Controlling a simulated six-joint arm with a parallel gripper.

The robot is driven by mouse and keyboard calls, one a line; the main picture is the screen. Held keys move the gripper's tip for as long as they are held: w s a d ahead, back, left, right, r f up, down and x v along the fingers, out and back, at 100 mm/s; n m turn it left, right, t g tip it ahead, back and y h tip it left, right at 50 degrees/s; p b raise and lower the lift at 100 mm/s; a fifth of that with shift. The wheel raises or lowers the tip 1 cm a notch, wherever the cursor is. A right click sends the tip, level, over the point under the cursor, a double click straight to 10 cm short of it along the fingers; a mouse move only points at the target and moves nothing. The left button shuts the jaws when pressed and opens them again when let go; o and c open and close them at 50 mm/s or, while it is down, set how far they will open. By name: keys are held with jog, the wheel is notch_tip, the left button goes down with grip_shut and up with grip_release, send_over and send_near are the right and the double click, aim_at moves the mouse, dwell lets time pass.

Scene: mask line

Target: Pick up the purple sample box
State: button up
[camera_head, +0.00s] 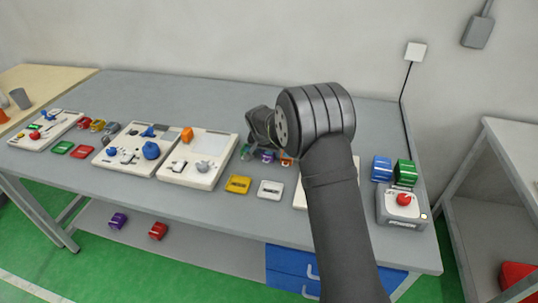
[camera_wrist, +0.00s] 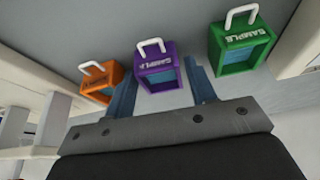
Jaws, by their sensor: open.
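The purple sample box (camera_wrist: 158,68) has a white handle and a SAMPLE label; in the wrist view it stands upright just beyond the gap between my fingers. My gripper (camera_wrist: 163,92) is open, with one finger on each side of the gap and nothing held. An orange sample box (camera_wrist: 101,82) stands to its left and a green one (camera_wrist: 240,46) to its right. In the head view the purple box (camera_head: 268,156) is small and partly hidden by my arm, with the orange box (camera_head: 287,160) beside it. My gripper's fingertips are hard to make out there.
A yellow box (camera_head: 238,184) and a white box (camera_head: 270,189) lie in front. White device panels (camera_head: 203,140) line the table to the left. Blue (camera_head: 381,168) and green (camera_head: 405,172) boxes and a red-button unit (camera_head: 403,206) stand at right. The back of the table is clear.

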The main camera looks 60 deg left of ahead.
jog(key=shift+w+f, duration=0.1)
jog(key=shift+f, duration=0.1)
jog(key=c, duration=0.7)
jog(key=shift+r, duration=0.1)
jog(key=shift+c, duration=0.2)
